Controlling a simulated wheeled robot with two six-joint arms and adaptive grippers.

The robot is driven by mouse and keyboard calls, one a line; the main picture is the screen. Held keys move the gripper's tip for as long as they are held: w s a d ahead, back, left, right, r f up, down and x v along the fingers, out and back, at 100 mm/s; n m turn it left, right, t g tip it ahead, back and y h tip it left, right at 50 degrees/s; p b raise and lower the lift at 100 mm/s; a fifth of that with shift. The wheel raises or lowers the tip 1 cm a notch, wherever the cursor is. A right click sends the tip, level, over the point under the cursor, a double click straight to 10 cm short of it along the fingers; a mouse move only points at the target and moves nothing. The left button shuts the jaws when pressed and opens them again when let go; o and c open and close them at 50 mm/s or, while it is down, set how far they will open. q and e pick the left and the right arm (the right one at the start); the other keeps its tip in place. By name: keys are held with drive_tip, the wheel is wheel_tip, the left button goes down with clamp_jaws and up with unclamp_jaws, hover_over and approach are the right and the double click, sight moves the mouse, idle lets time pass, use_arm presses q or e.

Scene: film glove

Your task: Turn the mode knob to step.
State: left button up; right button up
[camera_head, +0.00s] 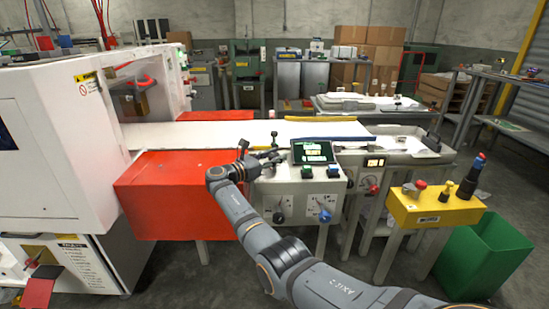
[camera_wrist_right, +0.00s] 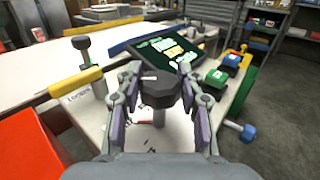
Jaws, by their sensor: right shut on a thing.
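A dark faceted knob (camera_wrist_right: 160,92) on a grey post, which I take for the mode knob, stands on the pale control panel (camera_head: 298,180). In the right wrist view my right gripper (camera_wrist_right: 160,82) has its two fingers on either side of this knob and is shut on it. In the head view the right gripper (camera_head: 262,158) is at the panel's top left, beside the screen, and largely hides the knob. The knob's position marks cannot be read. My left gripper is not in view.
A yellow lever (camera_wrist_right: 76,83) is left of the gripper. A red box (camera_head: 175,190) adjoins the panel. A yellow button box (camera_head: 432,208) and green bin (camera_head: 485,255) stand right.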

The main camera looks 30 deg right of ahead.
drive_tip(key=shift+f, duration=0.1)
drive_tip(key=o, duration=1.2)
drive_tip(key=s+a, duration=0.1)
drive_tip(key=a, duration=1.1)
drive_tip(key=shift+s, duration=0.3)
